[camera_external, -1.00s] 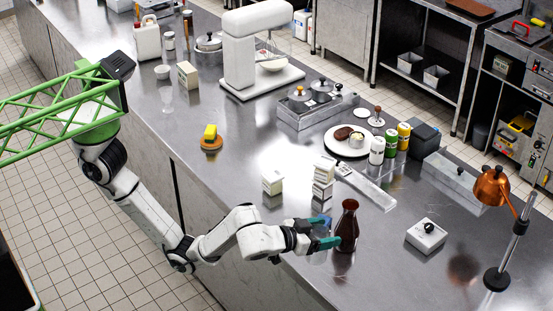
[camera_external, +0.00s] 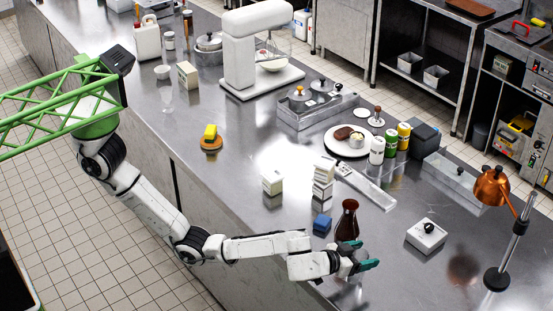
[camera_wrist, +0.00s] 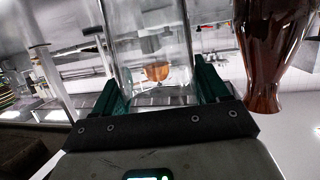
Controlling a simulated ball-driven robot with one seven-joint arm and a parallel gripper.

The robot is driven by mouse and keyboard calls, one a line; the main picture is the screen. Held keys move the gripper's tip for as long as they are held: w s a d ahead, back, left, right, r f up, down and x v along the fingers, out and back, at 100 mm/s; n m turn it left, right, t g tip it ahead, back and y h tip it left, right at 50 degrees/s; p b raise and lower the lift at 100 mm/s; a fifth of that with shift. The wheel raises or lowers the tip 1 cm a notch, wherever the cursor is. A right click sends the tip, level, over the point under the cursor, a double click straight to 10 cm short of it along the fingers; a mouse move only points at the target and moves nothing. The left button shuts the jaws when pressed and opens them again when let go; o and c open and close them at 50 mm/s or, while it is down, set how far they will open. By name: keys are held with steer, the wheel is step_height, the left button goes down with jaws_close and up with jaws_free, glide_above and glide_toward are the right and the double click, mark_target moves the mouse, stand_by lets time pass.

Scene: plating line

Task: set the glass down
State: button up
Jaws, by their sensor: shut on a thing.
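My gripper (camera_external: 361,256) is at the counter's near edge, in front of the dark brown bottle (camera_external: 348,218). In the wrist view the green fingers of my gripper (camera_wrist: 160,88) are on either side of a clear glass (camera_wrist: 150,45), shut on it. The glass is see-through and barely shows in the external view, so I cannot tell whether its base touches the counter. The brown bottle (camera_wrist: 268,55) is close beside the glass in the wrist view, with a gap between them.
A white box with a black knob (camera_external: 426,235) is to the right, and a copper lamp (camera_external: 491,187) stands farther right. The counter (camera_external: 405,275) is bare right of my gripper.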

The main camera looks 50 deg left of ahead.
steer(key=shift+f, duration=0.7)
steer(key=shift+f, duration=0.1)
steer(key=o, duration=1.7)
steer(key=shift+r, duration=0.2)
steer(key=b+v, duration=0.1)
steer(key=v, duration=1.1)
steer(key=shift+f, duration=0.1)
